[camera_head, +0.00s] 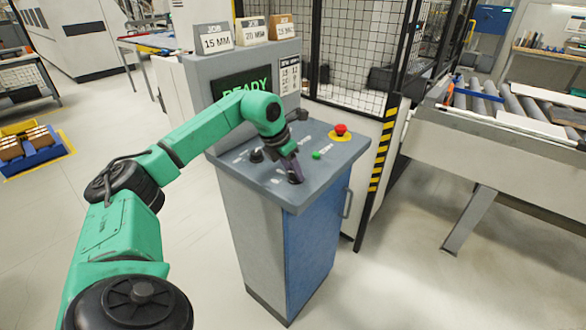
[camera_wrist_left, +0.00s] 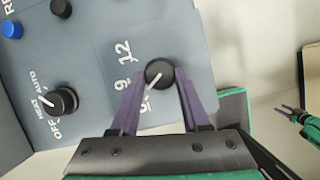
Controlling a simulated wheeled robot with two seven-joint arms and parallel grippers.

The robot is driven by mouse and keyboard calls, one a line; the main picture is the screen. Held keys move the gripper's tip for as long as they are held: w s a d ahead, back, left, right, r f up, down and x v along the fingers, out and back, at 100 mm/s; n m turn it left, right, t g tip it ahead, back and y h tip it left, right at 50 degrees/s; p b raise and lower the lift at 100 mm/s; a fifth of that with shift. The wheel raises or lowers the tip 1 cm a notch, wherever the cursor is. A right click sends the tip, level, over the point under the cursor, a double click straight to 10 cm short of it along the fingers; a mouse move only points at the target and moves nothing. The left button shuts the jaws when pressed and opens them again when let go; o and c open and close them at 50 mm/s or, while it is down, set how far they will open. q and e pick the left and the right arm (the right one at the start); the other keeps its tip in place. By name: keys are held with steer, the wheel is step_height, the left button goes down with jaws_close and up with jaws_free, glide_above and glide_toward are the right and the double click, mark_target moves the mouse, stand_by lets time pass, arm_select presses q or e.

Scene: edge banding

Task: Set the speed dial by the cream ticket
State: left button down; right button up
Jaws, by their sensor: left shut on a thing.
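Three ticket holders stand on the console top: a grey one (camera_head: 213,39) reading 15 MM, a cream one (camera_head: 252,31) seeming to read 20 MM, and an orange-brown one (camera_head: 282,27) with a small, hard-to-read number. The speed dial (camera_wrist_left: 159,73) is a black knob with a white pointer. The pointer aims lower left, towards a partly hidden number below 9; 12 is also printed. My left gripper (camera_wrist_left: 161,76) is shut on the dial, one purple finger on each side; it also shows over the panel (camera_head: 295,176). My right gripper (camera_wrist_left: 289,110) shows small at right, fingers apart.
The panel also carries a HEAT knob (camera_wrist_left: 61,99) with OFF and AUTO, a blue button (camera_wrist_left: 11,29), a green button (camera_head: 316,155) and a red emergency stop (camera_head: 340,129). A screen (camera_head: 243,86) reads READY; a settings plate (camera_head: 290,76) is beside it. A mesh fence stands behind.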

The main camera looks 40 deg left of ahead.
arm_select(q)
steer(key=m+p, duration=0.1)
steer(key=m, duration=0.1)
steer(key=m+h+p, duration=0.1)
steer(key=m, duration=0.1)
steer(key=shift+w+a+r+h, duration=0.15)
steer(key=shift+a+r+h, duration=0.05)
steer(key=shift+h, duration=0.1)
steer(key=shift+a+m+g+h+p, duration=0.1)
steer(key=shift+m+g+h+p, duration=0.5)
steer(key=shift+m, duration=0.8)
steer(key=shift+f, duration=0.1)
steer(key=shift+c, duration=1.9)
jaws_free()
steer(key=shift+a+r, duration=0.15)
steer(key=shift+r, duration=0.25)
steer(key=v, duration=1.3)
steer(key=shift+s+r, duration=0.25)
steer(key=shift+r, duration=0.1)
